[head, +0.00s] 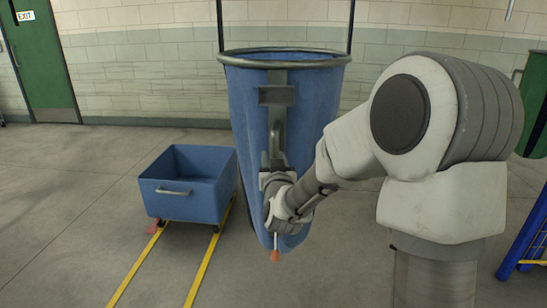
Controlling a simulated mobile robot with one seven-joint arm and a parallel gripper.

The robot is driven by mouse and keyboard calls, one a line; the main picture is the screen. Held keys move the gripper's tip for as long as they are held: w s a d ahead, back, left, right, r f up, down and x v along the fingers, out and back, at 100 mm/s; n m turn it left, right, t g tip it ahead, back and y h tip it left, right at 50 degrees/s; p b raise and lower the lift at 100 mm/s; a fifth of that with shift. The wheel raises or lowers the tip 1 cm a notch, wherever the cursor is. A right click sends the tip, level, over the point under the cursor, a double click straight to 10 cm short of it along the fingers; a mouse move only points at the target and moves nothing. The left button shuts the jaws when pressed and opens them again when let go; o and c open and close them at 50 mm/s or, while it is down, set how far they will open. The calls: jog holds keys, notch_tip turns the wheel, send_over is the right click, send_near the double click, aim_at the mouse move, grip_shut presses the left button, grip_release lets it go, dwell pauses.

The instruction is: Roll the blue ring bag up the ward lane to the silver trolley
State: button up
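The blue ring bag (250,130) hangs upright in the middle of the head view, from two dark straps at the sides of its grey rim ring. It tapers to a narrow bottom. A grey bracket (277,96) shows at its front below the rim. An orange-red knob (275,256) on a pale cord hangs at its lower end. My arm reaches in from the right, and my gripper (278,182) is in front of the bag, below the bracket. Its fingers are not clear, so I cannot tell whether it grips anything. No silver trolley is visible.
A blue wheeled cart (190,205) with a pale handle stands left of the bag, over two yellow floor lines (207,265). A blue frame with yellow parts (525,245) is at the right edge. A green door (45,65) is at back left.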

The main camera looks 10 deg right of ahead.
grip_shut()
dwell(1.4)
